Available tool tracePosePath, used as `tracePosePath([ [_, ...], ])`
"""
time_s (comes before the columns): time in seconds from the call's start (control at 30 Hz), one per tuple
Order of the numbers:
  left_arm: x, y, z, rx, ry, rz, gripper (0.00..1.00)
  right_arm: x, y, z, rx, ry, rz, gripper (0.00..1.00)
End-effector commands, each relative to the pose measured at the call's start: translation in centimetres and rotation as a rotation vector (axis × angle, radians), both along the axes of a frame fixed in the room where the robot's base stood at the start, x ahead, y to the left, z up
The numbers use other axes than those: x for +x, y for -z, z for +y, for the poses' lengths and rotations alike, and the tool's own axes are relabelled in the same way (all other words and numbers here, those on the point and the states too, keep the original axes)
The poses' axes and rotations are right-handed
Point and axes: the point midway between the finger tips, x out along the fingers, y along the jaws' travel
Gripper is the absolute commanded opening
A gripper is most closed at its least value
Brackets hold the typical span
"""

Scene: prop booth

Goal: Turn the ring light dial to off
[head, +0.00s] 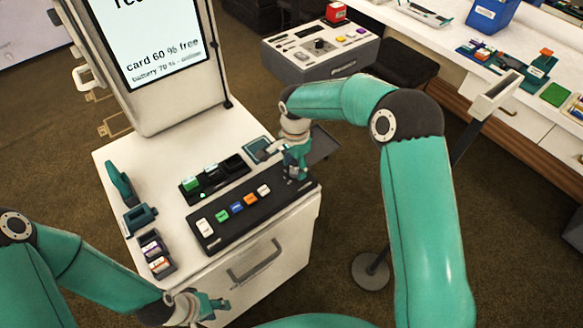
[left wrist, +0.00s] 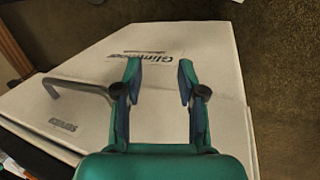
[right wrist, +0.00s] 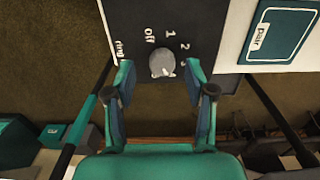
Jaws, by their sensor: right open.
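The ring light dial (right wrist: 162,63) is a small grey round knob on a black panel. In the right wrist view the words "ring" and "off" and the numbers 1, 2 and 3 stand around it. Its pale mark points to the lower right side, away from "off". My right gripper (right wrist: 160,73) is open, one finger on each side of the dial in the picture, with gaps to both. In the head view my right gripper (head: 297,177) is over the right end of the black button panel (head: 232,228) and hides the dial. My left gripper (head: 217,303) is open and empty, also in the left wrist view (left wrist: 157,68).
The panel bears several coloured buttons (head: 236,207). Behind it is a black dock (head: 215,178), and a teal "pair" pad (right wrist: 282,32) is beside the dial panel. A stand pole (head: 462,140) rises right of the cabinet (head: 270,255). My left gripper is before the cabinet's front.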

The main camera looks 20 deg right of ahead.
Motion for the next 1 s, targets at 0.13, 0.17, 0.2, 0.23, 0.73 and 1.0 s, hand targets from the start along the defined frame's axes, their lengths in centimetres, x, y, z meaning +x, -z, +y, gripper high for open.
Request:
tracePosePath([
  [0.13, 0.0, -0.3, 0.0, 0.000, 0.000, 0.000, 0.40, 0.0, 1.4, 0.0, 0.000, 0.000, 0.001, 0.55],
  [0.17, 0.0, -0.3, 0.0, 0.000, 0.000, 0.000, 0.40, 0.0, 1.6, 0.0, 0.000, 0.000, 0.000, 0.55],
  [0.2, 0.0, -0.3, 0.0, 0.000, 0.000, 0.000, 0.40, 0.0, 1.8, 0.0, 0.000, 0.000, -0.001, 0.55],
  [0.23, 0.0, -0.3, 0.0, 0.000, 0.000, 0.000, 0.40, 0.0, 1.8, 0.0, 0.000, 0.000, -0.001, 0.55],
  [0.73, 0.0, -0.3, 0.0, 0.000, 0.000, 0.000, 0.40, 0.0, 1.9, -0.1, 0.000, 0.000, 0.000, 0.18],
  [1.0, 0.0, -0.3, 0.0, 0.000, 0.000, 0.000, 0.40, -0.1, 2.0, 0.3, 0.001, -0.002, 0.001, 0.00],
])
